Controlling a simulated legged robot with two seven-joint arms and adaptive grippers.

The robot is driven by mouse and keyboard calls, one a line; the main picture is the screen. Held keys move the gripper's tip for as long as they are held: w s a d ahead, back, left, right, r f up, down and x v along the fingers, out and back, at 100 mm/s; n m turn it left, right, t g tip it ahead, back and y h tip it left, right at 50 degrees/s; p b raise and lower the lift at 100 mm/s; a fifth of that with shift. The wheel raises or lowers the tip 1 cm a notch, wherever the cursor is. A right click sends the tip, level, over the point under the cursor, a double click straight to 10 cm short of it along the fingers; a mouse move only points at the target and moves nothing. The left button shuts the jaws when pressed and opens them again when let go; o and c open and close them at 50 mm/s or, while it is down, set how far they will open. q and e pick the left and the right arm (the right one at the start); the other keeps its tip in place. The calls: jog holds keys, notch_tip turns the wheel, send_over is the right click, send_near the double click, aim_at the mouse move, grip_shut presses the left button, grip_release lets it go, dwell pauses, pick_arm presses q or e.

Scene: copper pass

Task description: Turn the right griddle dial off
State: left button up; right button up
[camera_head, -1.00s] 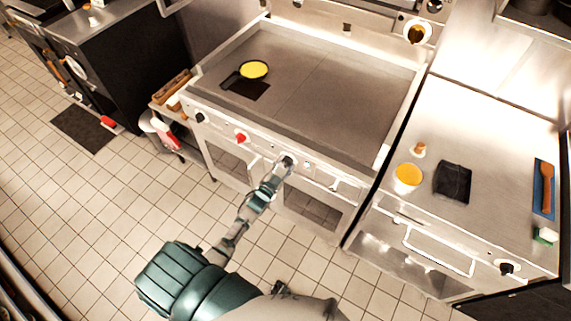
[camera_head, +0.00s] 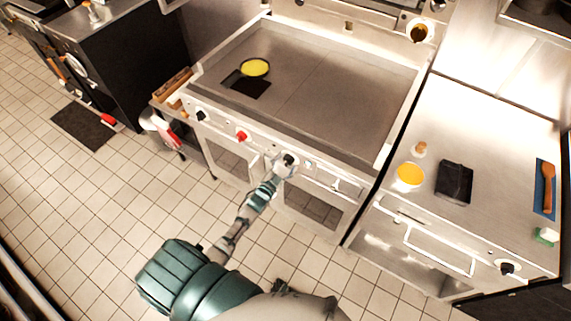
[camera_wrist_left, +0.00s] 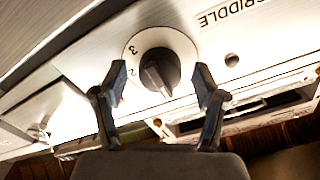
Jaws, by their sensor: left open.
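The right griddle dial (camera_head: 289,159) is a black knob on a white round plate on the griddle's front panel. It fills the middle of the left wrist view (camera_wrist_left: 158,70), with the numbers 3 and 2 on its plate and a "GRIDDLE" label to the right. Its pointer ridge slants toward the bottom of that view; I cannot tell its exact setting. My left gripper (camera_head: 281,168) is open in front of the dial. Its fingers (camera_wrist_left: 160,75) stand apart on either side of the knob, with gaps showing. My right gripper is not in view.
A red dial (camera_head: 242,136) and another black dial (camera_head: 201,115) are farther left on the panel. A small pan with yellow contents (camera_head: 255,68) sits on the griddle (camera_head: 330,95). A steel counter (camera_head: 480,120) stands to the right. The tiled floor is clear in front.

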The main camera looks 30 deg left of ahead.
pick_arm(q)
jog(key=s, duration=1.2)
jog(key=shift+f, duration=0.2)
jog(key=s+d+f+n+g, duration=0.15)
jog(key=s+f+g, duration=0.4)
jog(key=f, duration=0.85)
jog(key=s+d+f+n+g, duration=0.1)
jog(key=s+d+f+g, duration=0.2)
jog(key=s+f, duration=0.8)
jog(key=s+d+f+g, duration=0.2)
jog(key=s+f+g, duration=0.2)
jog(key=s+f, duration=0.4)
jog(key=s+d+f+g, duration=0.3)
jog(key=s+f, duration=0.5)
jog(key=s, duration=0.7)
jog(key=shift+d+f+n+g, duration=0.25)
jog(key=shift+n+g, duration=0.2)
jog(key=shift+g, duration=0.4)
